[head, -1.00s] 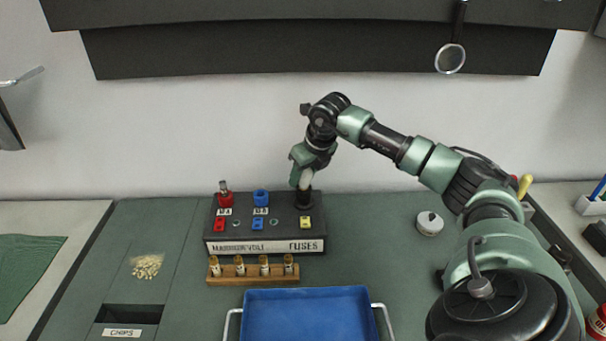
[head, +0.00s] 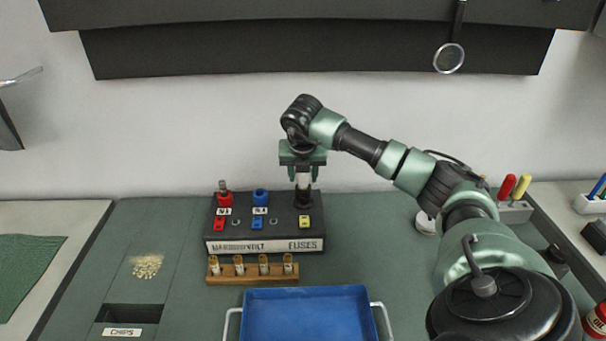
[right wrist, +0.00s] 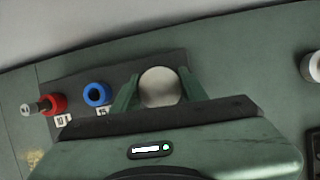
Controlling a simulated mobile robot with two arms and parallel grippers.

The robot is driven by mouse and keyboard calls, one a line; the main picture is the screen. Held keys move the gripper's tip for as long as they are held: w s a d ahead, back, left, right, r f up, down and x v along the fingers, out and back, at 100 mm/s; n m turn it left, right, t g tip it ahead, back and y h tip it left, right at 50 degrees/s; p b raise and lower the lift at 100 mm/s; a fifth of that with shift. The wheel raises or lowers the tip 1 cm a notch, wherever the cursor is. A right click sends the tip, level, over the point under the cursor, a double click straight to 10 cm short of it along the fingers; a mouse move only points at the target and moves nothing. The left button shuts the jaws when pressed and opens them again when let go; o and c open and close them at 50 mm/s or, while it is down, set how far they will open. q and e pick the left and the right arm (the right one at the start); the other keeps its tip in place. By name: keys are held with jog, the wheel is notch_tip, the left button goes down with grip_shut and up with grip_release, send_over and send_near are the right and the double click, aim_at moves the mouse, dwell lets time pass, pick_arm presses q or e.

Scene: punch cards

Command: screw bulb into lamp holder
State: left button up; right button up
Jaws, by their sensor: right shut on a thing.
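My right gripper (head: 303,176) points down above the holder and is shut on the bulb, one finger on each side. My left gripper is not in view.
Red (head: 225,199) and blue (head: 261,197) sockets stand left of the holder. A wooden rack (head: 252,280) with several fuses and a blue tray (head: 306,316) lie in front. A white round object (head: 427,223) is partly behind my arm. Tabletop left of the box is mostly clear.

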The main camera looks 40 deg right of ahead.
jog(key=o, duration=1.3)
jog(key=shift+o, duration=0.2)
